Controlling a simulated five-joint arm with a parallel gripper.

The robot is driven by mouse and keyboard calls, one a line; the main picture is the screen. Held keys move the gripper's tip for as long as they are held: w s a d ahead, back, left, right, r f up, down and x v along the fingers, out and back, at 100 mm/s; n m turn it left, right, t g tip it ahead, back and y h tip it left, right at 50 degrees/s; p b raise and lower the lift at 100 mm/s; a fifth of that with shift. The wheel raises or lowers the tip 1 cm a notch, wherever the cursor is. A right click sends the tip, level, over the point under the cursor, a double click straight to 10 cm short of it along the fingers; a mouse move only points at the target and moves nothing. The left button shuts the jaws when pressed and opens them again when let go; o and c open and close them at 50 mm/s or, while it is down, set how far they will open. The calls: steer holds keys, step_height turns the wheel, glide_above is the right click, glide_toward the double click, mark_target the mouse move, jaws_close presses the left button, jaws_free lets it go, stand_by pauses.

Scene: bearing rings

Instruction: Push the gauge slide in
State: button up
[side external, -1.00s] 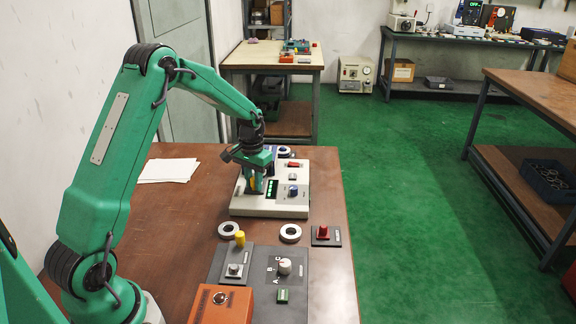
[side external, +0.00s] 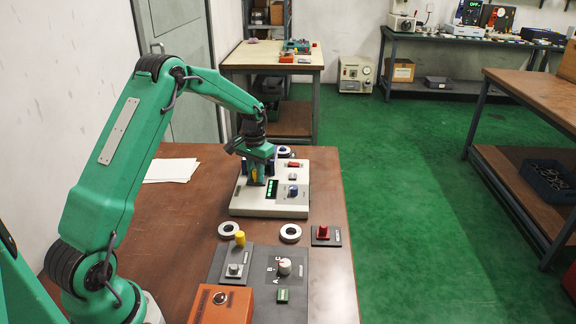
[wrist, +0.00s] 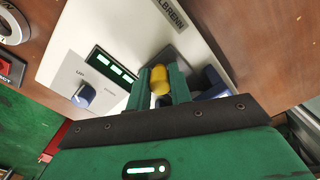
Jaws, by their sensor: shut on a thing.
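The white gauge box (side external: 270,209) stands on the brown bench, with a lit green display (side external: 272,188) and a blue knob (side external: 293,190) on its top. In the wrist view the box (wrist: 75,35) fills the upper middle. My gripper (side external: 255,174) is over the box's left part. In the wrist view its green fingers (wrist: 160,85) are shut on a yellow handle (wrist: 160,79), which looks like the gauge slide's grip. Blue parts (wrist: 208,82) show beside the fingers. The lower part of the handle and the slide's track are hidden by my fingers.
Metal rings lie at the box's near side (side external: 229,229) (side external: 290,233) and behind it (side external: 284,152).

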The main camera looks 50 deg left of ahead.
steer(key=shift+w+a+r, duration=0.1)
steer(key=shift+w+a, duration=0.3)
steer(key=shift+a, duration=0.1)
stand_by(0.6)
steer(key=o, duration=0.7)
steer(key=shift+d, duration=0.1)
steer(key=shift+s+d+r, duration=0.1)
steer(key=shift+r, duration=3.3)
